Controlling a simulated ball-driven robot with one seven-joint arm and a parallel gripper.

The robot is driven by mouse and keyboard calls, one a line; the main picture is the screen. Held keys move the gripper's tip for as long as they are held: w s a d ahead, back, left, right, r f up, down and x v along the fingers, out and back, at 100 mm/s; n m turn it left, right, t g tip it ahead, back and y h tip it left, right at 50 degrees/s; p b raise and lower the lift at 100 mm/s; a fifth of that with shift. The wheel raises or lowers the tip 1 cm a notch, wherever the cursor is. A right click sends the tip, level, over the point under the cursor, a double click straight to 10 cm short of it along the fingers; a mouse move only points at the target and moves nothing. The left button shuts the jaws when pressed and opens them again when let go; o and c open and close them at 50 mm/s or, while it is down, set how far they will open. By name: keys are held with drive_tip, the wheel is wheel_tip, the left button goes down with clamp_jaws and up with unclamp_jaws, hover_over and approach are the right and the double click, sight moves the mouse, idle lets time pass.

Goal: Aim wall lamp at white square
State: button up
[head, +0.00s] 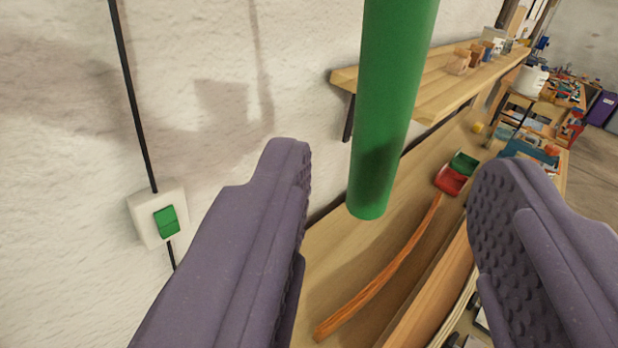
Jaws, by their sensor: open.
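A smooth green cylinder (388,90), which may be part of the wall lamp, comes down from the top edge and ends in a rounded lower end. Its upper part is out of view. My gripper (392,165) is open, with one purple finger on each side of the cylinder in the picture. A gap shows on both sides and neither finger touches it. I cannot tell whether the cylinder lies between the fingers or beyond them. I cannot make out a white square target.
A white switch box (150,218) with a green rocker and black cable is on the rough wall at left. A wooden shelf (450,95) juts from the wall. Below, a bench holds a bent orange-brown lath (385,275) and a red block (451,181).

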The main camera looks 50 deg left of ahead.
sight(385, 123)
drive_tip(key=p+x, duration=0.1)
drive_tip(key=x, duration=0.6)
drive_tip(key=shift+w+a, duration=0.2)
clamp_jaws()
